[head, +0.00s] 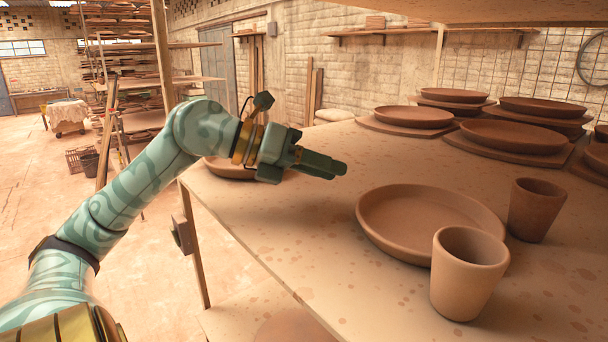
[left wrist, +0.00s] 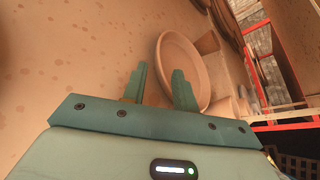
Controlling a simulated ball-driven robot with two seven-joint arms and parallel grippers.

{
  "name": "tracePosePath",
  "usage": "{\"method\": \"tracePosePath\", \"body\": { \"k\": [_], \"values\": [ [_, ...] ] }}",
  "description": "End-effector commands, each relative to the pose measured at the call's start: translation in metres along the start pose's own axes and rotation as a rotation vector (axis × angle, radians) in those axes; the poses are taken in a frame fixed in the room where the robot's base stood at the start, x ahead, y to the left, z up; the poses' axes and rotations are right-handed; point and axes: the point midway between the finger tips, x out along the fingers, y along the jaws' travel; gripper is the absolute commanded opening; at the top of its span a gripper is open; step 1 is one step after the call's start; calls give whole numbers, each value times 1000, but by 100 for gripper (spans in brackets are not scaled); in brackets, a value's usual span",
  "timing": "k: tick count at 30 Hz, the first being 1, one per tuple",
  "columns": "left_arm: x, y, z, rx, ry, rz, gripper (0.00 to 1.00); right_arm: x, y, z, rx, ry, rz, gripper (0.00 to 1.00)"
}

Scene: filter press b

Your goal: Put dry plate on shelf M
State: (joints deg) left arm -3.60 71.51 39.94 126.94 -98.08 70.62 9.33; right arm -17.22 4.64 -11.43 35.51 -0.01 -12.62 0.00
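A large brown clay plate (head: 428,222) lies flat on the tabletop (head: 330,255), right of my left gripper (head: 338,170) in the head view. The gripper is above the table and apart from that plate. In the left wrist view the two fingers (left wrist: 160,72) are spread with nothing between them, and a plate (left wrist: 182,62) lies beyond them, partly hidden by one finger. Another plate (head: 228,169) lies at the table's left edge, partly behind my left gripper. I cannot tell which plate is the dry one or which surface is shelf M. My right gripper is not in view.
Two clay cups, a nearer one (head: 468,272) and a farther one (head: 535,209), stand close beside the large plate. Several plates on boards (head: 515,137) fill the back right. A board overhangs at the top right. The table's front left is clear.

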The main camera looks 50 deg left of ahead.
Motion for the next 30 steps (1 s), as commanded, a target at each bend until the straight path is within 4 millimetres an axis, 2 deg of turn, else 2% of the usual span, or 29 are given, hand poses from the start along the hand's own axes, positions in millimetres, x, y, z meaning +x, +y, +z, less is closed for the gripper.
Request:
{"method": "tracePosePath", "body": {
  "k": [3, 9, 30],
  "values": [
    [-18, 1, 0, -1, -3, 0, 29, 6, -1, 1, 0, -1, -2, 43],
    [-33, 0, 0, 0, -1, 0, 29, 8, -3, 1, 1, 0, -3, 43],
    [-34, 0, 0, 0, -1, 0, 29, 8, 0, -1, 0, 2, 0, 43]
  ]
}}
